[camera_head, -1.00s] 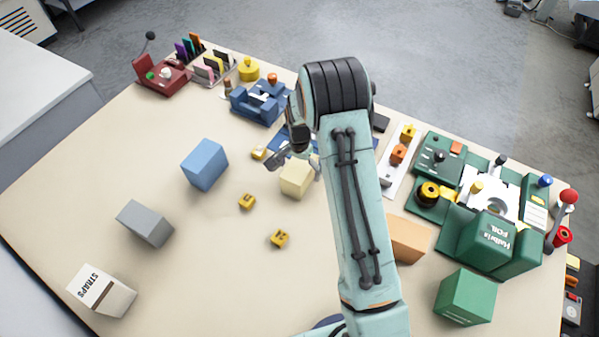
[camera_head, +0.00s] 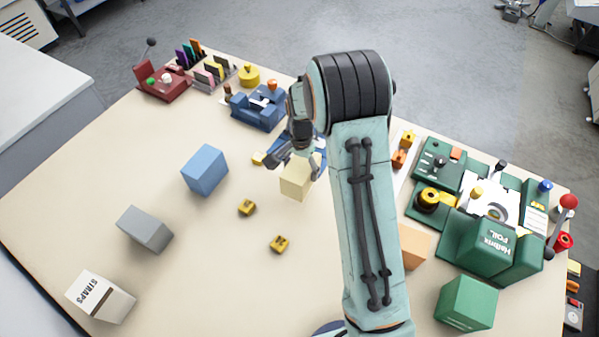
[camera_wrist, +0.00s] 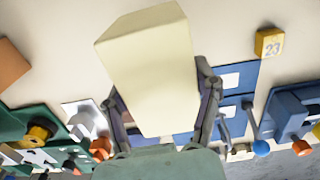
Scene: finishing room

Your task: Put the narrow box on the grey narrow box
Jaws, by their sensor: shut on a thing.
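A pale yellow narrow box (camera_head: 295,182) is between the fingers of my gripper (camera_head: 296,163), right of the middle of the table. In the wrist view the same box (camera_wrist: 155,75) fills the space between the two fingers of my gripper (camera_wrist: 162,92), one finger on each side. My gripper is shut on it and seems to hold it a little above the table. The grey narrow box (camera_head: 145,229) lies at the left of the table, well apart from my gripper. Its top is bare.
A blue box (camera_head: 204,170) stands between the grey box and my gripper. Two small yellow blocks (camera_head: 247,207) (camera_head: 280,244) lie nearby. The STRAPS box (camera_head: 100,297) is at the front left. Green boxes and equipment (camera_head: 466,302) crowd the right side.

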